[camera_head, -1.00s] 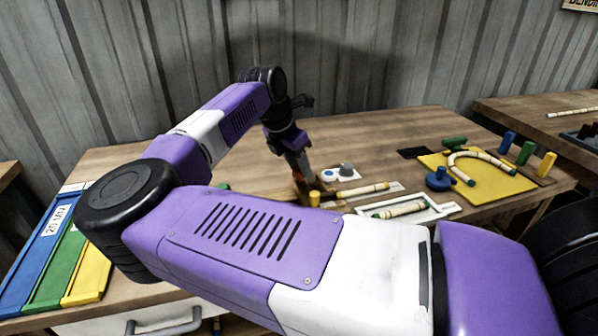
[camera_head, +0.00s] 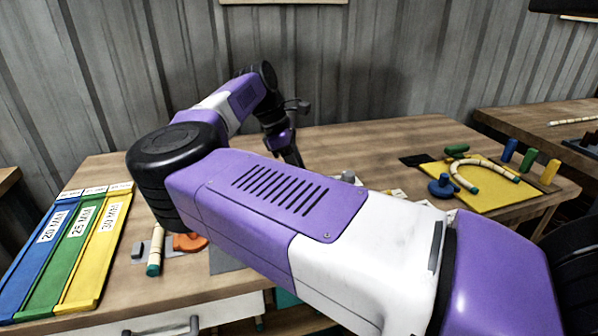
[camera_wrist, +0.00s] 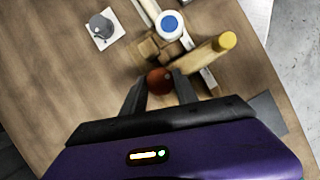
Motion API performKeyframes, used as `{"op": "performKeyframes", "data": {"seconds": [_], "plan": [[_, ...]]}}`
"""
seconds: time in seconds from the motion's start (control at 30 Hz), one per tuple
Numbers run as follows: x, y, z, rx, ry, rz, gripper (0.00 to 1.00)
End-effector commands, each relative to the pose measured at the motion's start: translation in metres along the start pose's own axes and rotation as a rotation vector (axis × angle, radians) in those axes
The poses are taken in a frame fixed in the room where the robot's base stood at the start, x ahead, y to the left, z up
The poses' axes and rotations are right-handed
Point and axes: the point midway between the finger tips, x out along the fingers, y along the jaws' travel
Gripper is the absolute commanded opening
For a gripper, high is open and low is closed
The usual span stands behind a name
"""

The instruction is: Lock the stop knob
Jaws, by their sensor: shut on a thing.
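A round reddish-brown knob (camera_wrist: 159,80) sits between the two dark fingers of my gripper (camera_wrist: 157,84) in the wrist view. I take it to be the stop knob. The gripper is shut on it, and the fingers touch its sides. A wooden block (camera_wrist: 150,50) lies just beyond the knob, beside a tan bar with a yellow cap (camera_wrist: 227,41). In the head view, my wrist reaches down to the bench behind my own forearm, which hides the fingertips and the knob.
A white cylinder with a blue top (camera_wrist: 170,25) and a grey knob on a white plate (camera_wrist: 102,27) stand near. A yellow board (camera_head: 490,198) holds a curved rattan piece. Blue, green and yellow labelled trays (camera_head: 70,245) lie at left. Bare wood (camera_head: 370,145) is behind.

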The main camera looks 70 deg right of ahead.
Motion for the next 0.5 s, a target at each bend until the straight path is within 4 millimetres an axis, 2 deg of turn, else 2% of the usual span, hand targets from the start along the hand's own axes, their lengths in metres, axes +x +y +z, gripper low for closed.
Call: {"op": "performKeyframes", "data": {"seconds": [0.5], "plan": [[-0.0007, 0.0008, -0.0005, 0.062, 0.003, -0.024, 0.0]]}}
